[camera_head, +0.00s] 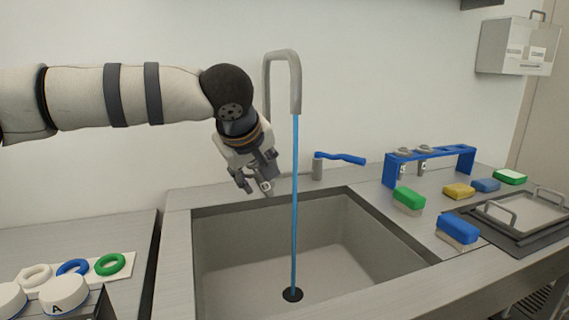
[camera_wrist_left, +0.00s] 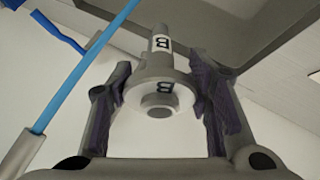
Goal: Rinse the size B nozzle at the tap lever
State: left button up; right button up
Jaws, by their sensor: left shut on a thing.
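My left gripper (camera_head: 256,186) hangs over the back left of the sink, left of the water stream. It is shut on the size B nozzle (camera_wrist_left: 158,68), a grey piece with a round flange and "B" labels, held between both fingers in the left wrist view. In the head view the nozzle is too small to make out clearly. The blue tap lever (camera_head: 341,158) stands behind the sink, pointing right. A blue water stream (camera_head: 295,200) runs from the grey spout (camera_head: 296,85) to the drain (camera_head: 293,294); the nozzle appears apart from it. My right gripper is out of view.
The sink (camera_head: 225,262) is otherwise empty. On the right stand a blue rack (camera_head: 430,160) with nozzle-like pieces, several sponges (camera_head: 457,229) and a tray with handles (camera_head: 532,208). Coloured rings (camera_head: 110,264) and white lids lie at the left.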

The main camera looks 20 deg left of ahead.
pick_arm(q)
jog(key=s+a+r, duration=0.2)
jog(key=s+r, duration=0.2)
jog(key=shift+s, duration=0.35)
dwell(0.3)
